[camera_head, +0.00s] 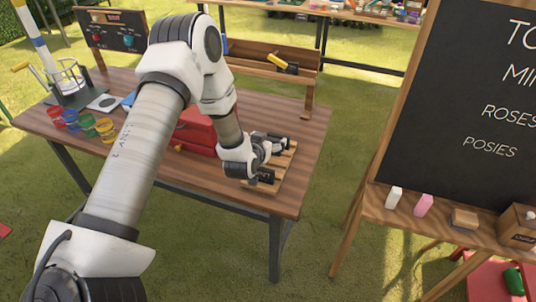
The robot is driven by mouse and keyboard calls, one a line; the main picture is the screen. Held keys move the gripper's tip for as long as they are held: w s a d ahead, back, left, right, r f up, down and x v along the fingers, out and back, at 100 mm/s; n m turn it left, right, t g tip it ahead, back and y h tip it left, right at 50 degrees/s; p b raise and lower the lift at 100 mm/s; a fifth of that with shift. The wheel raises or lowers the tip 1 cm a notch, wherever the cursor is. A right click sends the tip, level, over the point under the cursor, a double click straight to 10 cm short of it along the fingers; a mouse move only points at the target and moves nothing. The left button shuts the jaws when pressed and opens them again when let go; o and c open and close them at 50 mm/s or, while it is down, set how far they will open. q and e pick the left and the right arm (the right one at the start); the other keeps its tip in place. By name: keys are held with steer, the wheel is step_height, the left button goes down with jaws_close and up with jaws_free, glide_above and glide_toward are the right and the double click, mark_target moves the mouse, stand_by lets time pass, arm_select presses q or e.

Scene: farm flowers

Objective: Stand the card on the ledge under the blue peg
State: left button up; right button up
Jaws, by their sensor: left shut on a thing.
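My left gripper (274,158) is over the slatted wooden rack (287,164) at the right end of the table. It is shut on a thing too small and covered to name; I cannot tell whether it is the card. A white square with a dark disc (104,103) lies flat on the table at left, with a blue flat piece (129,99) beside it. A wooden shelf with a ledge (270,68) stands at the table's back. A small blue thing (224,46) shows at its left end, partly behind my arm; I cannot tell if it is a peg. My right gripper is out of view.
A red box (197,131) stands beside the slatted rack, partly behind my arm. Several coloured cups (85,125) and a wire holder (67,78) are at the table's left. A panel with knobs (115,30) stands behind. A chalkboard (470,110) is at right, with grass between.

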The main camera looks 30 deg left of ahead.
arm_select(q)
step_height(320, 180, up, 3)
steer(key=shift+f, duration=0.15)
steer(key=shift+d, duration=0.1)
steer(key=s+d+m+h, duration=0.2)
steer(key=s+d, duration=0.1)
steer(key=d, duration=0.7)
steer(key=s+d+m+h, duration=0.2)
steer(key=s+d, duration=0.1)
steer(key=d, duration=0.6)
steer(key=s+f+n+y, duration=0.1)
steer(key=s+f, duration=0.4)
steer(key=s, duration=0.1)
steer(key=shift+s+d, duration=0.2)
steer(key=shift+s, duration=0.05)
